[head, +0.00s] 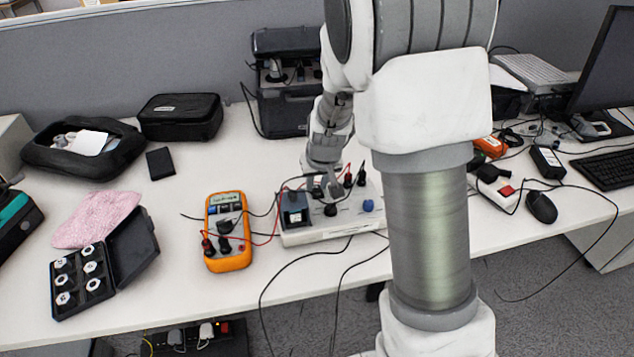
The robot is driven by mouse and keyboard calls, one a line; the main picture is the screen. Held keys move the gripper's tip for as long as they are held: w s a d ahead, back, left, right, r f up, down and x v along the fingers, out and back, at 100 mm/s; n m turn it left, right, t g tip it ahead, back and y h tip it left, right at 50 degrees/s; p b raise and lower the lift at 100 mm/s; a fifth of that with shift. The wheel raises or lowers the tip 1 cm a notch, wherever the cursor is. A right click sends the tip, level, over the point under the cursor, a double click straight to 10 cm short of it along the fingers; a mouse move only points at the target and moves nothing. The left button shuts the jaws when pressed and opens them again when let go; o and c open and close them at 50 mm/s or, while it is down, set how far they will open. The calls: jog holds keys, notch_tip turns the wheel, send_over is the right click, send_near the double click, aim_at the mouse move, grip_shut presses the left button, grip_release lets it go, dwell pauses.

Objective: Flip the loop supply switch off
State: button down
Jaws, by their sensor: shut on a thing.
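A grey-white supply unit (315,236) stands on the table in the middle of the head view. It has a dark meter block at its left, a black knob, a blue knob and several red and black plugs. My gripper (324,192) points down at the top of this unit, just right of the meter block. It is shut on a small part there, and the fingers hide most of that part. I cannot clearly make out the loop supply switch or its position.
An orange multimeter (229,238) with red and black leads lies left of the unit. An open black case (131,248) of white weights and a pink cloth (95,219) are farther left. A white box with a red switch (507,191) and a mouse (541,207) are at right.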

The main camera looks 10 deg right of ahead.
jog(key=shift+r+p, duration=0.1)
jog(key=shift+p, duration=0.25)
jog(key=shift+w+r+g+p, duration=0.2)
jog(key=shift+g+p, duration=0.3)
jog(key=shift+p, duration=0.55)
jog(key=shift+w+g+p, duration=0.1)
jog(key=shift+g+p, duration=0.4)
jog(key=shift+p, duration=0.55)
jog(key=shift+w+f+g+p, duration=0.1)
jog(key=shift+f+g+p, duration=0.2)
jog(key=shift+g+p, duration=0.3)
jog(key=c, duration=0.7)
grip_release()
jog(key=r+p, duration=0.1)
jog(key=r, duration=0.4)
jog(key=s+r+p, duration=0.1)
jog(key=r, duration=0.5)
jog(key=s+r+p, duration=0.1)
jog(key=r, duration=0.5)
jog(key=shift+s+r, duration=0.1)
jog(key=shift+s, duration=0.1)
